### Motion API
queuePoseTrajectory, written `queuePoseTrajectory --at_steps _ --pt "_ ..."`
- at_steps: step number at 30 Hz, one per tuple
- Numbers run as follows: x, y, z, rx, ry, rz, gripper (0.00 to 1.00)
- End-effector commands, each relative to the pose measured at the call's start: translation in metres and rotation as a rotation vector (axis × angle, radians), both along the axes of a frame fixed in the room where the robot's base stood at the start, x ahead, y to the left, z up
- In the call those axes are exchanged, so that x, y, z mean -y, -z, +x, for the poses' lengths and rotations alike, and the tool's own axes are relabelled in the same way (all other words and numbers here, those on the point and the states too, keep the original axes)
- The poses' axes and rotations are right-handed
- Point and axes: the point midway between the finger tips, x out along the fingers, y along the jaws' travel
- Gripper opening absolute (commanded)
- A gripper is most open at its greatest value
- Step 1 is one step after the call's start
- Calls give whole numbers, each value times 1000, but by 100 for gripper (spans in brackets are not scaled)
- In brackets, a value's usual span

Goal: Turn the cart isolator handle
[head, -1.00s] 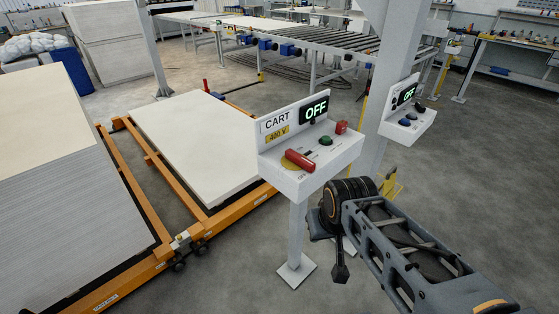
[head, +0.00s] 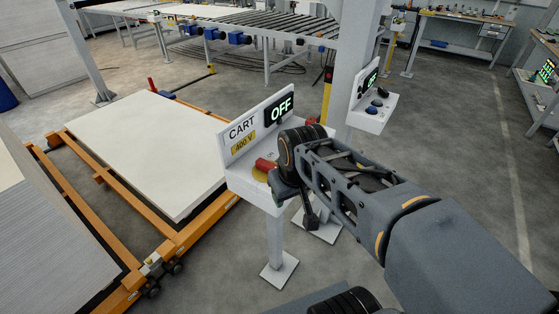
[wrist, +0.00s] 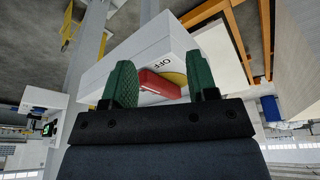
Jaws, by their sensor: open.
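The cart isolator's red handle (head: 265,164) sits on a yellow disc on the shelf of a white control box (head: 235,183). The box carries a CART sign, a 400 V label and a lit OFF display (head: 281,109). In the wrist view the red handle (wrist: 161,84) shows in the gap between the two green fingers of my gripper (wrist: 161,80), beside the printed word OFF. My gripper is open and empty. I cannot tell whether the fingertips reach around the handle.
A second control box (head: 370,118) stands behind on a grey post (head: 357,60). An orange cart frame (head: 205,212) bearing a white board (head: 150,150) lies to the left. A roller conveyor (head: 265,30) runs at the back. Open floor (head: 455,130) lies to the right.

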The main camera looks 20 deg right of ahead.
Motion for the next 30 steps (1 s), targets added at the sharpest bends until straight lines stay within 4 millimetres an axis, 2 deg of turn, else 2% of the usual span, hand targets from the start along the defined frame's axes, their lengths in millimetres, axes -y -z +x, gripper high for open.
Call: queuePoseTrajectory --at_steps 1,6,12,15,20,30 --pt "-1 -20 18 -28 -50 -13 53" --pt "-2 -63 73 -128 -237 -50 53" --pt "0 -91 121 -214 -408 -68 53" --pt "0 -96 134 -239 -460 -70 53" --pt "0 -90 143 -258 -498 -71 53" --pt "0 -29 143 -261 -501 -71 53"
